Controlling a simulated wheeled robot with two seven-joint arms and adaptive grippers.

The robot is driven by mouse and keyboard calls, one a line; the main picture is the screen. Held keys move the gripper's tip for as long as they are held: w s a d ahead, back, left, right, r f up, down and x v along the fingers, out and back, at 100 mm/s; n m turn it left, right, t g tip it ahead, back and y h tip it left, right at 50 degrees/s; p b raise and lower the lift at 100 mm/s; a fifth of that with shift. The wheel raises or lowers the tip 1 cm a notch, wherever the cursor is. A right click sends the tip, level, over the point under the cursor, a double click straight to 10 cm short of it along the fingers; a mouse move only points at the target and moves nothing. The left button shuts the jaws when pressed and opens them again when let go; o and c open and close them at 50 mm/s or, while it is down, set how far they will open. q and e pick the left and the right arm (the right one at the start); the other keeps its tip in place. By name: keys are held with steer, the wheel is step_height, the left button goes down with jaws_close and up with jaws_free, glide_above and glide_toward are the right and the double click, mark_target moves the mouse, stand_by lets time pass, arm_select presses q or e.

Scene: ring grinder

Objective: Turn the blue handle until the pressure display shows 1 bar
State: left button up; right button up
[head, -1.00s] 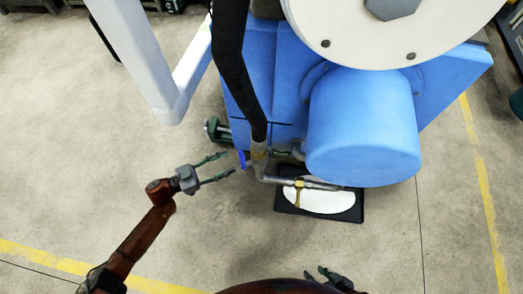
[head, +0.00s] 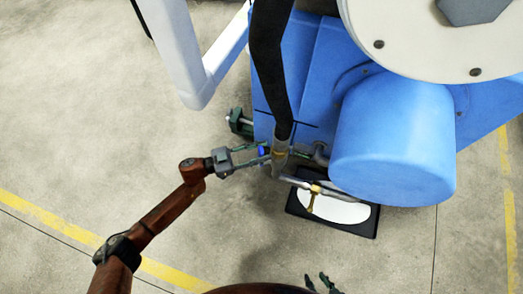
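The small blue handle (head: 264,151) sits at the lower left of the machine, beside the metal pipe joint (head: 280,155) under a black hose. My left gripper (head: 268,152) reaches it from the left, with one finger on the far side and one on the near side of the handle. The fingers partly cover it, and I cannot tell whether they press on it. My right gripper (head: 318,282) shows only its fingertips at the bottom edge, apart and with nothing seen between them. No readable pressure display shows.
The blue machine body (head: 395,140) with a large pale disc fills the upper right. A white frame post (head: 185,60) stands at the upper left. A black-rimmed white plate (head: 345,211) lies below the pipe with a brass fitting. The floor at left is clear.

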arm_select(q)
jaws_close()
steer(key=shift+a, duration=0.1)
arm_select(e)
steer(key=shift+r, duration=0.1)
stand_by(0.3)
